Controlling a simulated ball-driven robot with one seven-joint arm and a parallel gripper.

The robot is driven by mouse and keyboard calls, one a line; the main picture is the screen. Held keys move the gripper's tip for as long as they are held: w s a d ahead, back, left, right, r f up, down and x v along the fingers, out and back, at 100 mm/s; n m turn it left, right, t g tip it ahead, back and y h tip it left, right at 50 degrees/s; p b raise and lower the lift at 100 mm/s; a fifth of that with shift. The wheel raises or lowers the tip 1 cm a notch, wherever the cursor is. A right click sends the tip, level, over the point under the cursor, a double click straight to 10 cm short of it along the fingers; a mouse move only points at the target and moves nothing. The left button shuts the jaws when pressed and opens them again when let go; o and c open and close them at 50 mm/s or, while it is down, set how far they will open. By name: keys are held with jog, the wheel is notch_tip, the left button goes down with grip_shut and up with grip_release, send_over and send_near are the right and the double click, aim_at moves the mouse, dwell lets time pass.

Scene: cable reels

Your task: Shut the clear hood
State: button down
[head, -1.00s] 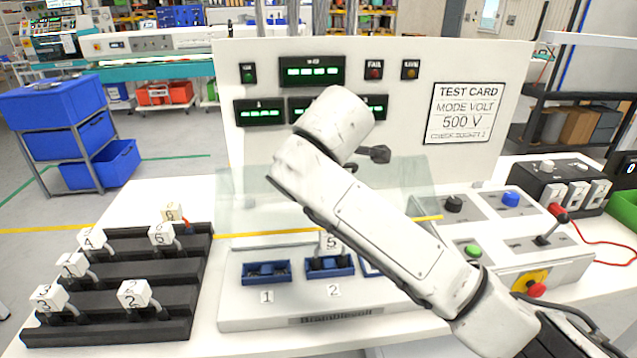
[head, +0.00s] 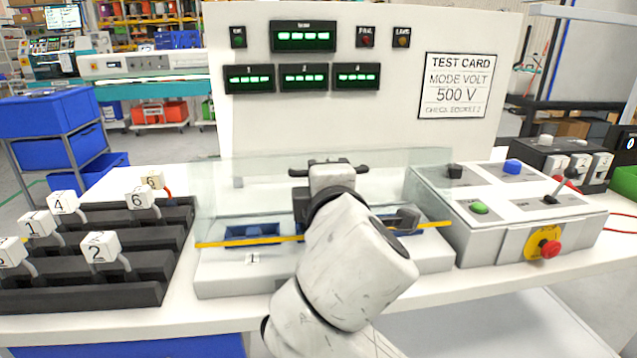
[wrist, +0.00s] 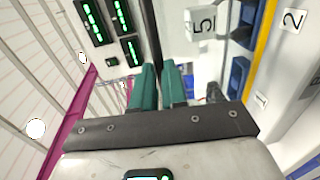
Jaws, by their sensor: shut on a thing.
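The clear hood (head: 250,190) is a see-through cover with a yellow strip along its front edge, over the pale test base (head: 222,278). In the head view the yellow strip (head: 215,243) crosses just in front of blue socket 1 (head: 250,233). In the wrist view the two teal fingers of my gripper (wrist: 158,88) are close together with a narrow gap. What they hold is hard to make out; it appears to be part of the hood. My arm hides the fingertips and the middle of the strip in the head view. Block 5 (wrist: 201,24) shows in the wrist view.
A test panel (head: 390,20) with green displays stands behind the hood. A control box (head: 490,230) with buttons and a red stop knob is on the right. A black rack (head: 90,290) with several numbered white blocks is on the left.

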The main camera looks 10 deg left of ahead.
jog(key=shift+s+d+f+t+b, duration=0.1)
jog(key=shift+s+f+t+b, duration=0.35)
jog(key=shift+f+b, duration=0.3)
jog(key=c, duration=1.2)
grip_release()
jog(key=shift+o, duration=0.2)
jog(key=shift+s, duration=0.15)
jog(key=v, duration=1)
jog(key=shift+s+d+p, duration=0.2)
jog(key=shift+s+p, duration=0.05)
jog(key=shift+p, duration=0.05)
